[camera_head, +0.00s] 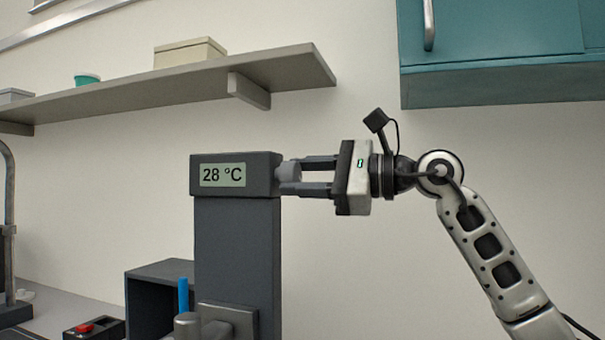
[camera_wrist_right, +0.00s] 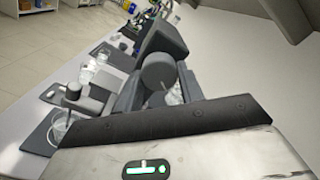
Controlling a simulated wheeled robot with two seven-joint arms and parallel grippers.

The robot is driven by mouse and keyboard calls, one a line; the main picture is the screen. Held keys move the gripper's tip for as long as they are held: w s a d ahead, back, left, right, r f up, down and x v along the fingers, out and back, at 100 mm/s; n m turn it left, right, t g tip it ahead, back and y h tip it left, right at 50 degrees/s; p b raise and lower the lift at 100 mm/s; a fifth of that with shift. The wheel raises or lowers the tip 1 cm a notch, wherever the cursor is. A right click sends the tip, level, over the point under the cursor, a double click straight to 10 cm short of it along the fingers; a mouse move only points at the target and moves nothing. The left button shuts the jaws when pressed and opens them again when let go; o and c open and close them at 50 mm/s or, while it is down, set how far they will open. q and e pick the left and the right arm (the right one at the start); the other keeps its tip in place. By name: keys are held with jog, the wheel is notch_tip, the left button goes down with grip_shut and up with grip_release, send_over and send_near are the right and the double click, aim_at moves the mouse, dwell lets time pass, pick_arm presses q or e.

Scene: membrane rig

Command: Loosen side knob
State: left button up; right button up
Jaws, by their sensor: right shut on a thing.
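A dark grey rig column (camera_head: 237,260) stands at the centre of the head view, topped by a head block (camera_head: 262,163) whose display reads 28 °C. A grey round side knob (camera_head: 289,171) sticks out of the right side of the block. My right gripper (camera_head: 290,178) comes in level from the right, its two fingers shut on the side knob. In the right wrist view the knob (camera_wrist_right: 158,72) sits between the fingers, in front of the head block (camera_wrist_right: 162,40). My left gripper is not in either view.
A shelf (camera_head: 180,84) with a beige box (camera_head: 189,52) and a teal cup (camera_head: 87,79) hangs above the rig. A teal cabinet (camera_head: 500,80) is at the upper right. A red button box (camera_head: 92,329) and a dark open box (camera_head: 153,293) are at lower left.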

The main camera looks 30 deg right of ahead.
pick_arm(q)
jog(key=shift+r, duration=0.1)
pick_arm(e)
jog(key=n, duration=0.6)
jog(key=shift+r, duration=0.1)
jog(key=shift+n, duration=0.3)
jog(key=o, duration=1)
pick_arm(q)
jog(key=b, duration=0.2)
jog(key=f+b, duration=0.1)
jog(key=b, duration=0.1)
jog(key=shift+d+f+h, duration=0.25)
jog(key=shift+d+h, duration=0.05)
pick_arm(e)
jog(key=v, duration=1.6)
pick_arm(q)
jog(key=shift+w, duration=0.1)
